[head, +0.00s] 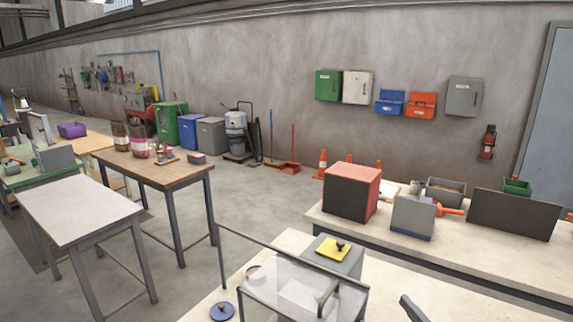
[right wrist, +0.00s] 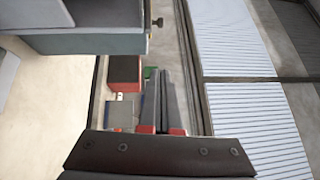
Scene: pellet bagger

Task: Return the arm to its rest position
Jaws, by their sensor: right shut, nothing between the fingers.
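My right gripper (head: 411,307) shows as a small dark piece at the bottom edge of the head view, over the pale bench (head: 440,298), to the right of the clear-lidded machine. In the right wrist view my right gripper (right wrist: 162,75) points away from the camera, its dark fingers together and empty. The rest of my right arm is out of the head view. My left gripper is not in view.
The clear-lidded machine (head: 290,292) with a yellow-topped grey box (head: 333,255) stands close to the gripper. Behind are a red-topped box (head: 352,190) and a dark panel (head: 513,215) on another bench. Free floor (head: 250,190) lies further left.

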